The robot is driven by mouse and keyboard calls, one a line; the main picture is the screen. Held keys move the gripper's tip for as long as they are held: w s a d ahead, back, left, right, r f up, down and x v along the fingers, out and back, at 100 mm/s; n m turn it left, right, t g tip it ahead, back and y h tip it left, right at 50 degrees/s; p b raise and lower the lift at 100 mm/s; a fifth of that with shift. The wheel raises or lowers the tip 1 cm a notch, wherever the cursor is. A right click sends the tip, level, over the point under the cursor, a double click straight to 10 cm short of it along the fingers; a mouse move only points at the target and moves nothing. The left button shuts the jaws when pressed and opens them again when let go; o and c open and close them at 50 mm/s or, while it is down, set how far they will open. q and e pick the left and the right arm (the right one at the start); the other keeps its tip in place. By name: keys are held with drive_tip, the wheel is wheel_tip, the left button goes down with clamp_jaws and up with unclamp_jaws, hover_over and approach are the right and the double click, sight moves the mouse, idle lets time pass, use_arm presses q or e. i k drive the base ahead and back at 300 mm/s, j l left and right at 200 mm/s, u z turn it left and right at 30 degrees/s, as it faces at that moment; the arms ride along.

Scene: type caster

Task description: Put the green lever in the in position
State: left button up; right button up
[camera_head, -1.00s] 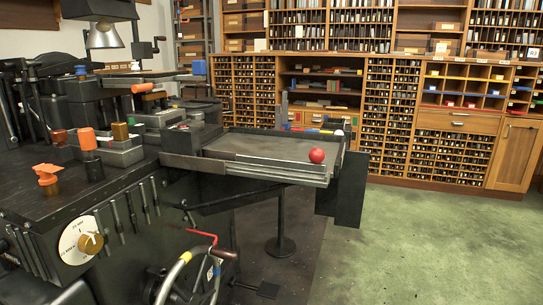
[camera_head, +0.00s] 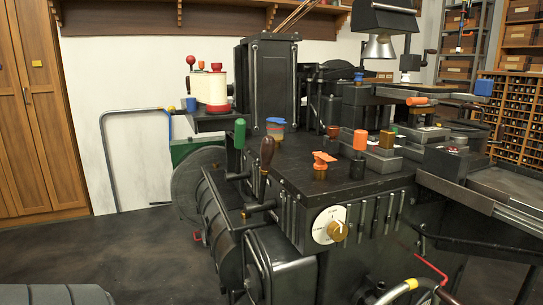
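The green lever (camera_head: 239,134) is a green handle standing upright at the left end of the black type caster (camera_head: 285,180). A brown wooden-handled lever (camera_head: 266,153) stands just to its right, also near upright. Neither of my grippers shows in the head view, so I cannot see where they are relative to the lever.
A white dial (camera_head: 329,226) is on the machine's front. An orange knob (camera_head: 359,140) and a blue-topped part (camera_head: 276,125) are on its top. A bent metal rail (camera_head: 104,160) stands by the wall. Dark floor (camera_head: 130,250) is open at the left.

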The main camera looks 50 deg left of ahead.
sight(240, 124)
drive_tip(key=u, duration=1.75)
drive_tip(key=l+u, duration=0.2)
drive_tip(key=i+l, duration=0.05)
drive_tip(key=l, duration=0.05)
